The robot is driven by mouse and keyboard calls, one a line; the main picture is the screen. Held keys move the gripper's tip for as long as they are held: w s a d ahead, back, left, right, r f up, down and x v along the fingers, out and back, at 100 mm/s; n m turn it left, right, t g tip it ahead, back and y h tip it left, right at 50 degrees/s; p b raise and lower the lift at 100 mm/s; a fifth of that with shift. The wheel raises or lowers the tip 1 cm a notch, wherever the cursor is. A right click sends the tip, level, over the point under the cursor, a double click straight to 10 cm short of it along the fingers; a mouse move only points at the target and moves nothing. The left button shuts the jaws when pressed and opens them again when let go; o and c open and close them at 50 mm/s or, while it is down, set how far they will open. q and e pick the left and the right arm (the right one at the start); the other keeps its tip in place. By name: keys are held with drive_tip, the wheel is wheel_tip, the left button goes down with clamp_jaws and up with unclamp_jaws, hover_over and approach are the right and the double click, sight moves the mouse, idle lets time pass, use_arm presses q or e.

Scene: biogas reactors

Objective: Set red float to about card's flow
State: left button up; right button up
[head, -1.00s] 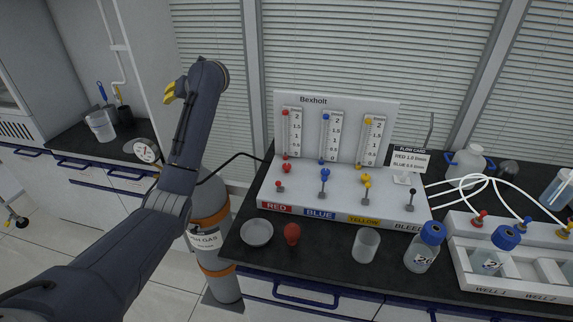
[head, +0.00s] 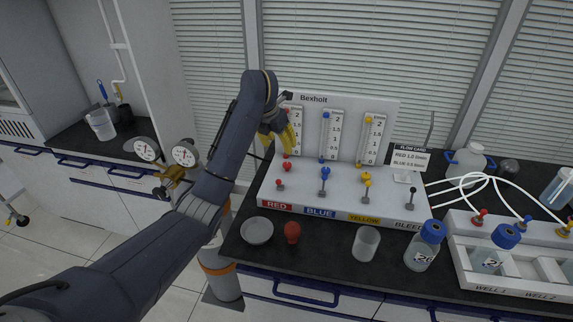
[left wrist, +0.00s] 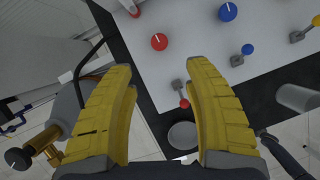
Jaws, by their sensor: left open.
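The white Bexholt flow panel (head: 345,102) stands on the dark bench with red, blue and yellow tubes. The red tube (head: 296,115) is partly covered by my left wrist, and I cannot make out its float clearly. The red knob (head: 287,167) sits below that tube; it also shows in the left wrist view (left wrist: 159,41), beyond the fingertips and roughly centred between them. The flow card (head: 409,160) has a RED line that seems to read 1.0, in small print. My left gripper (head: 281,147) is open and empty, above the red knob, apart from it. My right gripper is not in view.
The blue knob (head: 325,173), yellow knob (head: 366,181) and small levers stand close on the same base. A dish (head: 257,231), red bulb (head: 292,232), beaker (head: 366,243) and blue-capped bottle (head: 424,246) stand in front. A gas cylinder with gauges (head: 184,154) is at the left.

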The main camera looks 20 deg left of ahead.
sight(287, 164)
use_arm(q)
drive_tip(key=x, duration=1.2)
drive_tip(key=shift+w+f, duration=0.2)
drive_tip(key=shift+f, duration=0.1)
drive_tip(key=shift+c, duration=0.2)
clamp_jaws()
